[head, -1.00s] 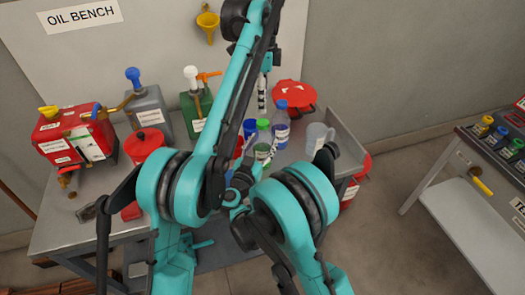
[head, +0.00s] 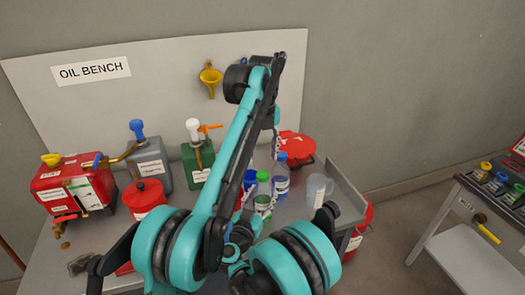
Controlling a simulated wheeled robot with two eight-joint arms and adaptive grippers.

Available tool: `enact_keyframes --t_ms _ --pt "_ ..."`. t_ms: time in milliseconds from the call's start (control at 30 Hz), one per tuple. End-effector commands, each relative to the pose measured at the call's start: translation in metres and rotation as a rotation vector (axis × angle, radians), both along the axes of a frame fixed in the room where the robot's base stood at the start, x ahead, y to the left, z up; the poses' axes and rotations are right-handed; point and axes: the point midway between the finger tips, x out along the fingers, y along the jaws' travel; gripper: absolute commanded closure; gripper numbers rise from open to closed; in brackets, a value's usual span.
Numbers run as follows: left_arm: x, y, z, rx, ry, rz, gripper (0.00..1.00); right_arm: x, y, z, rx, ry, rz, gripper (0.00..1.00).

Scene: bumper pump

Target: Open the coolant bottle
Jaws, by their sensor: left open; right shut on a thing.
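Several small bottles stand close together at the right of the bench: a clear one with a blue cap and blue contents (head: 282,181), one with a green cap (head: 263,186), and another blue cap (head: 250,176) partly behind my arm. Their labels are too small to read, so I cannot tell which holds coolant. My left gripper (head: 276,148) points down, open, just above the clear blue-capped bottle. My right gripper (head: 248,201) is low beside the green-capped bottle and shut on a bottle. My arms hide most of its grip.
A clear jug (head: 318,188) and a red lidded pan (head: 297,146) stand right of and behind the bottles. Left are a green pump can (head: 193,166), a grey can (head: 151,163), a red can (head: 145,197) and a red box (head: 72,190). A yellow funnel (head: 210,80) hangs on the board.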

Motion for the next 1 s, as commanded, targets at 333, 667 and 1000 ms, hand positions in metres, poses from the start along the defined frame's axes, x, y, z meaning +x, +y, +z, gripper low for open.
enact_keyframes --t_ms 333,667,1000 --pt "-0.001 0.0 -0.053 0.0 0.0 0.003 0.48 0.0 0.0 0.0 0.0 0.0 0.0 1.0" --pt "-0.001 0.0 -0.07 0.0 0.0 0.004 0.48 0.0 0.0 0.0 0.0 0.0 0.0 1.0" --pt "-0.001 0.0 -0.07 0.0 0.0 0.004 0.96 0.0 0.0 0.0 0.0 0.0 0.0 1.0"
